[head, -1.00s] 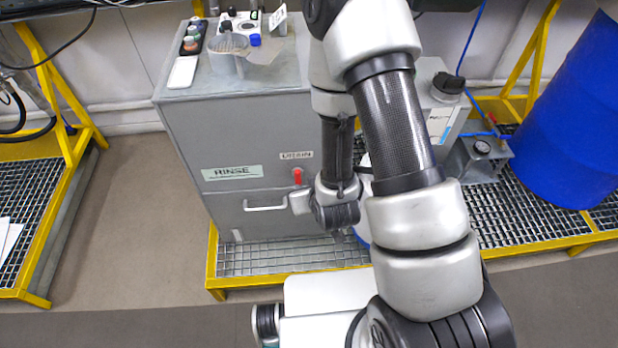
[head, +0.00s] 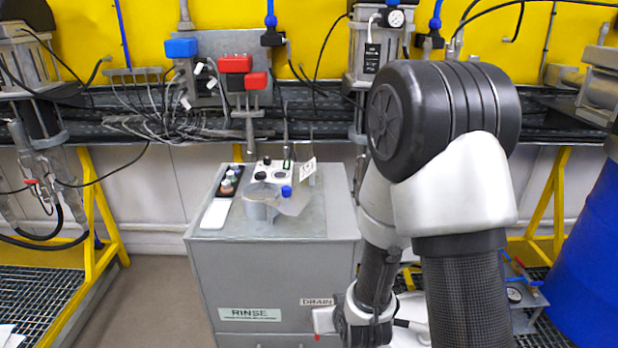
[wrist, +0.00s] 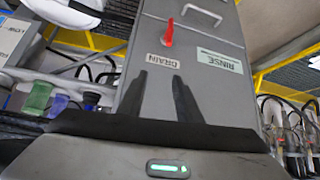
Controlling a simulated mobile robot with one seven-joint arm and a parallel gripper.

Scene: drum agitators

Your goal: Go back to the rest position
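My gripper shows in the wrist view (wrist: 160,76) with its two dark fingers apart and nothing between them. Beyond the fingertips is the front of a grey cabinet with a DRAIN label (wrist: 162,60), a red drain handle (wrist: 167,33) and a RINSE label (wrist: 219,61). In the head view my gripper is low in the picture, in front of the cabinet (head: 270,260) just below the DRAIN label (head: 317,301). Its fingers cannot be made out there. My arm is folded, with the elbow high at the right of the cabinet.
On the cabinet top are a clear beaker (head: 262,205), a white pad (head: 215,214) and a dark rack of small bottles (head: 229,184). A blue drum (head: 595,270) stands at the right. Yellow-framed racks flank the cabinet. The floor left of the cabinet (head: 150,300) is clear.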

